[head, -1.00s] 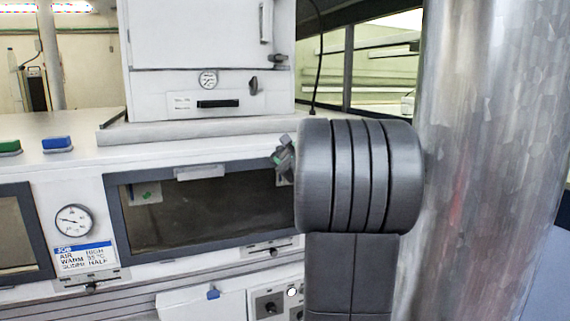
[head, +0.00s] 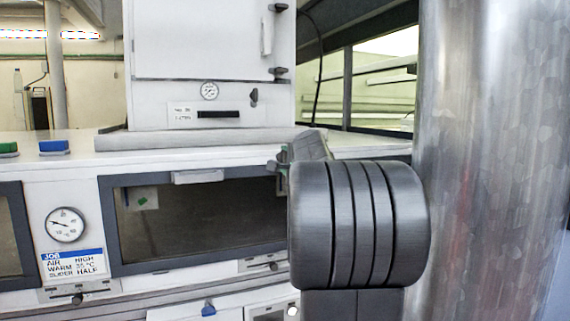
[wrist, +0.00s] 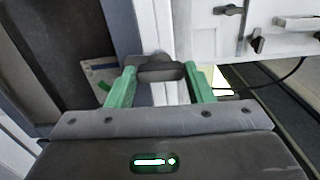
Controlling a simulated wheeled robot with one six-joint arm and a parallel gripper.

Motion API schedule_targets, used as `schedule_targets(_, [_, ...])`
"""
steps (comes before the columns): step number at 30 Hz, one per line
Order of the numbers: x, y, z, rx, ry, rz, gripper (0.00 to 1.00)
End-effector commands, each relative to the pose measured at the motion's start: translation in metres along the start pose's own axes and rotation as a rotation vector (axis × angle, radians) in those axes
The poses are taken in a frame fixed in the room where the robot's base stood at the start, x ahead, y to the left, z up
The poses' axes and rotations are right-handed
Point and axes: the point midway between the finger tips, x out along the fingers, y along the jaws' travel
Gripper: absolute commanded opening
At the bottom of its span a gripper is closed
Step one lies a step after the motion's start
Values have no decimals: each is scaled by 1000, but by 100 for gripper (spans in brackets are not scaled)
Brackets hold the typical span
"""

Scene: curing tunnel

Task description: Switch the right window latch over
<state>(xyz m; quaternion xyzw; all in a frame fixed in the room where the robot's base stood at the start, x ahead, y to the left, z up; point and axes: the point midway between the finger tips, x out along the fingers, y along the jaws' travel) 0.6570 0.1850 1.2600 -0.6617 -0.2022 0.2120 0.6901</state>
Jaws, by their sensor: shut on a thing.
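In the wrist view my gripper (wrist: 161,88) has two green fingers, one on each side of a dark grey latch (wrist: 160,70), and is shut on it. The latch sits at the edge of the dark grey window frame, beside a white panel. In the head view my gripper (head: 281,163) is at the upper right corner of the dark window (head: 200,220). My own arm hides that corner and the latch there, so its position cannot be told from the head view.
A white cabinet (head: 200,45) stands on the white top behind the window. A round gauge (head: 66,225) and a job label (head: 73,262) are left of the window. A slider (head: 262,265) is below it. In the wrist view a black cable (wrist: 280,82) hangs at right.

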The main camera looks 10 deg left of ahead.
Motion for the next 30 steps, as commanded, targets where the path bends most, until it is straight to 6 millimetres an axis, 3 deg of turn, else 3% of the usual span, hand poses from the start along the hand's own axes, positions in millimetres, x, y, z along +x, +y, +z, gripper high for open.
schedule_targets(20, [-1,-7,0,-62,4,-12,24])
schedule_targets(21, [-1,-7,0,-62,4,-12,53])
schedule_targets(23, [-1,-7,0,-62,3,-11,65])
schedule_targets(24, [-1,-6,0,-61,3,-10,69])
schedule_targets(30, [0,-4,0,-60,2,-6,69])
